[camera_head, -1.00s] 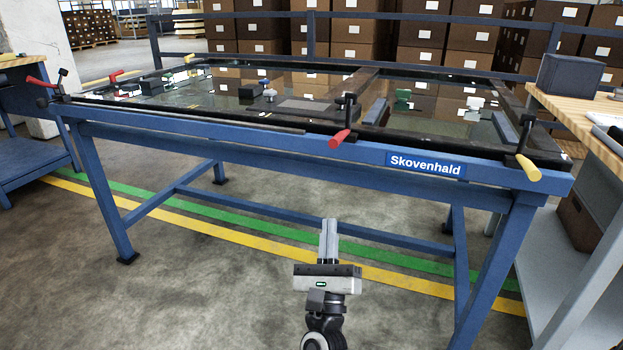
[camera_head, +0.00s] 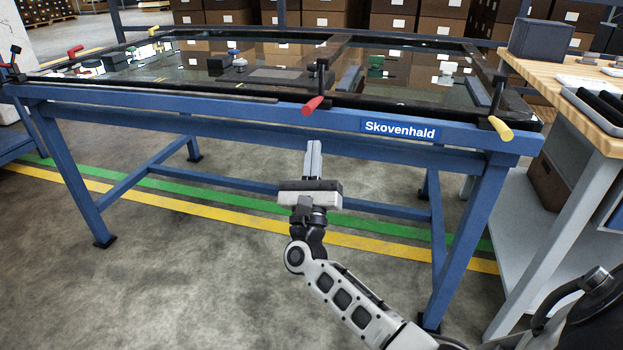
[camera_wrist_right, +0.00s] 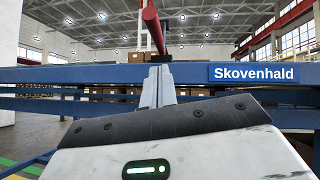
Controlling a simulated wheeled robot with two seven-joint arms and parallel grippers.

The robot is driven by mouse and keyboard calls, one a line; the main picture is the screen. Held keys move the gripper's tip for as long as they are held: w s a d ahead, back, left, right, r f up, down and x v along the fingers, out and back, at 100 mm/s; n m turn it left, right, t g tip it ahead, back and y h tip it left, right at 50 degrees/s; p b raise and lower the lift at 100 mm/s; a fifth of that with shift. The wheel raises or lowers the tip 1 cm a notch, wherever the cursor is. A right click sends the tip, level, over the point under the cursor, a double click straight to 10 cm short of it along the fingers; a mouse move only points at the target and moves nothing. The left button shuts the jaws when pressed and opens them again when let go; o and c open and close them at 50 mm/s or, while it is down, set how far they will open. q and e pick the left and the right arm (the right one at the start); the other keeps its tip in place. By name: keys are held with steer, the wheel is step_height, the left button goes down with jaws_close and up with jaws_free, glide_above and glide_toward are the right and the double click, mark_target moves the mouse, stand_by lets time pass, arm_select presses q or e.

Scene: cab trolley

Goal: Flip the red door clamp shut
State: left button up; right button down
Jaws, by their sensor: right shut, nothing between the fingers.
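A toggle clamp with a red handle (camera_head: 313,105) sits on the front edge of the blue trolley table (camera_head: 250,113), left of the Skovenhald sign. Its handle sticks out over the front edge, and its black upright part stands behind it. The red handle also shows in the right wrist view (camera_wrist_right: 154,28), above the fingers. My right gripper (camera_head: 314,147) is shut and empty, pointing up. It is below the red handle and in front of the table, apart from the handle in the head view. My left gripper is out of view.
Other red-handled clamps (camera_head: 75,51) stand at the table's left side, and a yellow-handled clamp (camera_head: 501,128) at its front right corner. A dark glazed door (camera_head: 270,73) lies on top. A wooden workbench (camera_head: 560,85) stands at right. The floor in front is clear.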

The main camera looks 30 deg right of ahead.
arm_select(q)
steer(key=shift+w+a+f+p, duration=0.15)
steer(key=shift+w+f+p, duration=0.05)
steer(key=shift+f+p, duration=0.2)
arm_select(e)
steer(key=r, duration=0.1)
steer(key=w+r, duration=0.1)
steer(key=r, duration=0.2)
steer(key=shift+w+d+r, duration=0.2)
steer(key=shift+w+r, duration=0.1)
steer(key=shift+r, duration=0.05)
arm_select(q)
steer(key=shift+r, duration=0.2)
